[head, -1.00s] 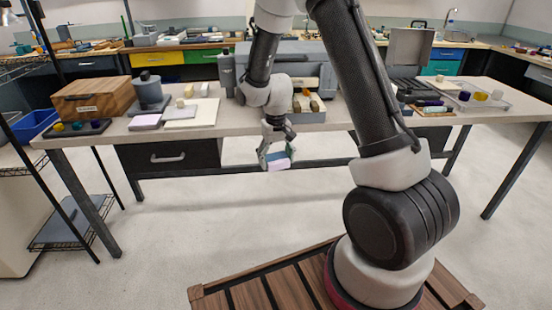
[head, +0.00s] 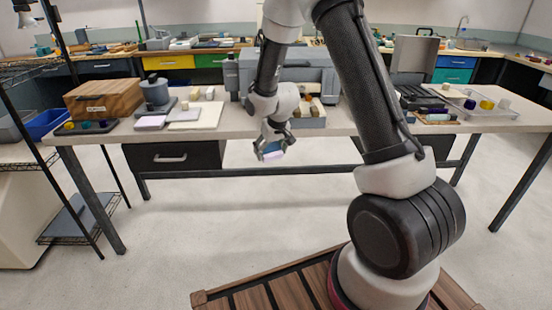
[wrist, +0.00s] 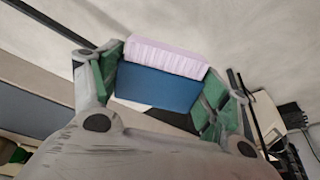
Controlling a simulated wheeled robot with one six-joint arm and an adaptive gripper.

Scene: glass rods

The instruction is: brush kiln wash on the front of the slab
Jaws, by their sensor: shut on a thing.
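My gripper (head: 270,149) is in front of the workbench's front edge, tilted. It is shut on a block-shaped thing with a blue body (wrist: 158,88) and a pale lilac ridged side (wrist: 165,57); I cannot tell for sure that it is a brush. In the wrist view the green finger pads (wrist: 157,90) press on its two ends. On the bench, left of the gripper, a pale flat slab (head: 188,125) lies beside a lilac-topped pad (head: 150,122). Which piece is the slab to coat is not clear. No kiln wash can be made out.
The workbench (head: 235,125) carries a wooden box (head: 100,96), a grey pot-like device (head: 155,90), and a large grey machine (head: 290,72) behind my arm. A clear tray with small jars (head: 480,106) stands at the right. The floor before the bench is clear.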

